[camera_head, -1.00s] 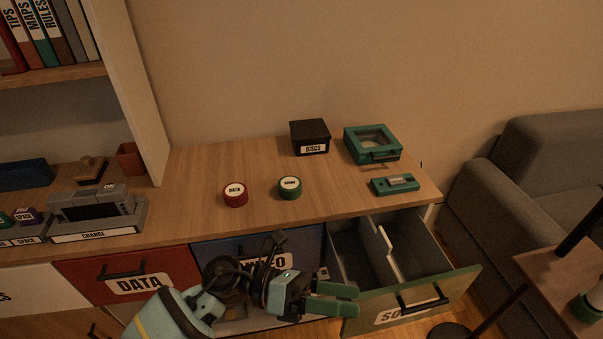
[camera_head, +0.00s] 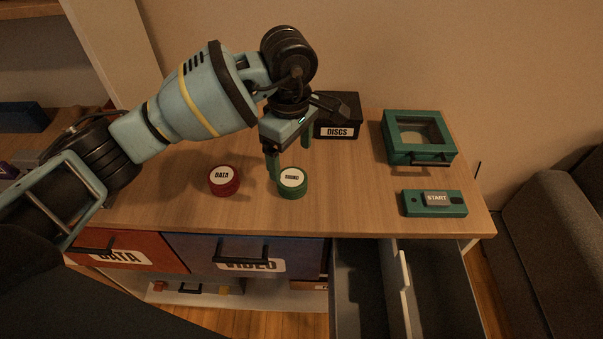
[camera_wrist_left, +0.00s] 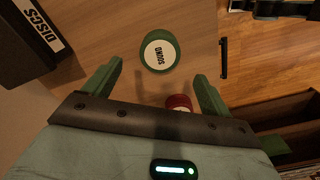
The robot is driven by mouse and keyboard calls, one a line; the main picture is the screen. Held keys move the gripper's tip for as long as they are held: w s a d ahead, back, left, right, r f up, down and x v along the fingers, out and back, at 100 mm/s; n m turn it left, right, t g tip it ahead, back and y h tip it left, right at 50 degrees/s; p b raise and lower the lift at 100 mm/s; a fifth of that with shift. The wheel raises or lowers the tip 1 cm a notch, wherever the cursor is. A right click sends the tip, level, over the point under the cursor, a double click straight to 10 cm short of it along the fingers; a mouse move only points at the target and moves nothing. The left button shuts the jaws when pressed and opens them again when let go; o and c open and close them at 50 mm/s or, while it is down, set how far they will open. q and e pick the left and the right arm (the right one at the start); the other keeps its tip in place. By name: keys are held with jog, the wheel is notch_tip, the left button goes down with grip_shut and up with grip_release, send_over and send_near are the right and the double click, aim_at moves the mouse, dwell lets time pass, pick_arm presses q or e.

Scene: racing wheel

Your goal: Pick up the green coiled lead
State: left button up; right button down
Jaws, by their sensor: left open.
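The green coiled lead (camera_head: 292,183), a round green coil with a white SOUND label on top, lies flat on the wooden top; it also shows in the left wrist view (camera_wrist_left: 160,52). My left gripper (camera_head: 289,158) is open and empty, pointing down above the top close to the lead. In the left wrist view the lead shows just beyond the fingertips (camera_wrist_left: 158,72), between their lines, and is not gripped. My right gripper is not in view.
A red coil (camera_head: 224,181) labelled DATA lies left of the green one. A black DISCS box (camera_head: 338,117) stands behind my gripper. A green windowed case (camera_head: 419,137) and START device (camera_head: 434,203) are at right. A divided drawer (camera_head: 400,280) stands open in front.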

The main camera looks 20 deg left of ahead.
aim_at(292, 178)
pick_arm(q)
jog(key=shift+s+f, duration=0.15)
jog(key=shift+s, duration=0.05)
jog(key=shift+f, duration=0.9)
jog(key=shift+w+f, duration=0.2)
jog(key=shift+f, duration=2.65)
jog(key=c, duration=1.1)
jog(key=shift+r, duration=0.15)
